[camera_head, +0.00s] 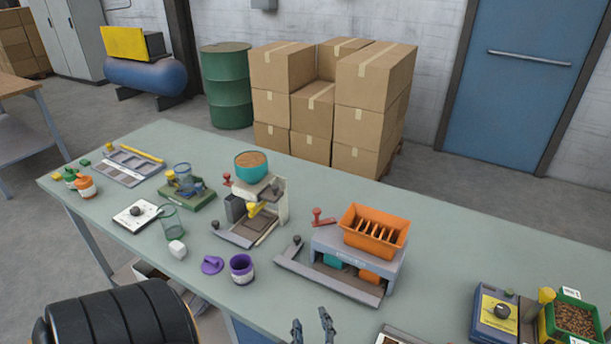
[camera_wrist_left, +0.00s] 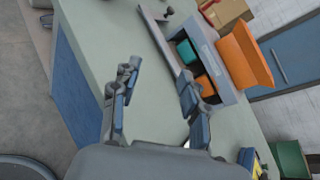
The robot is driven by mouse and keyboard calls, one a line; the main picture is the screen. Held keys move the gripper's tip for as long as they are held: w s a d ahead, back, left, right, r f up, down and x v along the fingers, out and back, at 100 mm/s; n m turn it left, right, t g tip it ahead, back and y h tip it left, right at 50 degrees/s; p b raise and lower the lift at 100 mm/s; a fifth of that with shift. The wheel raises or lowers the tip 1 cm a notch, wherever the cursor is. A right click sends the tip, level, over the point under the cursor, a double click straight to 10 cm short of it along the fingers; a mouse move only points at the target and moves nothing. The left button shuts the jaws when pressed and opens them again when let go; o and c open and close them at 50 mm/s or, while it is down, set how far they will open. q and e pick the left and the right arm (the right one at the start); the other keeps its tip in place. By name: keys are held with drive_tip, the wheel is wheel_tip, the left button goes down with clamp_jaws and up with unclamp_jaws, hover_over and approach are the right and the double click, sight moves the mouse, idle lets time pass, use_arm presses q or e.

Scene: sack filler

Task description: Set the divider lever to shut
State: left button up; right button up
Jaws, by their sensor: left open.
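The divider is a grey machine (camera_head: 352,252) with an orange slotted hopper (camera_head: 374,231) on top and teal and orange parts in its front. A red lever (camera_head: 322,217) stands at its back left corner, and a small black knob (camera_head: 297,240) sits by its left end. I cannot tell which is the divider lever or its setting. My left gripper (camera_head: 312,328) is open and empty, in front of the machine. In the left wrist view, the gripper (camera_wrist_left: 157,85) is over the bench, and the orange hopper (camera_wrist_left: 243,58) is beyond it.
The bench (camera_head: 440,265) has clear room right of the divider. Left of it are a filler with a teal bowl (camera_head: 251,165), a purple cup (camera_head: 241,268) and a purple lid (camera_head: 211,265). A blue device (camera_head: 495,314) and a green bin (camera_head: 574,318) stand at the right.

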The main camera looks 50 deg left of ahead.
use_arm(q)
drive_tip(key=f+n+g+h, duration=0.1)
drive_tip(key=n, duration=0.1)
drive_tip(key=f+n+g+h, duration=0.1)
drive_tip(key=f, duration=0.1)
drive_tip(key=s+f+n+h, duration=0.1)
drive_tip(key=n, duration=0.1)
drive_tip(key=shift+a+f+n+g, duration=0.3)
drive_tip(key=shift+f+g, duration=0.05)
drive_tip(key=shift+g, duration=0.05)
drive_tip(key=shift+s+d+f+n+h, duration=0.5)
drive_tip(key=shift+n+h, duration=0.2)
drive_tip(key=shift+n, duration=0.3)
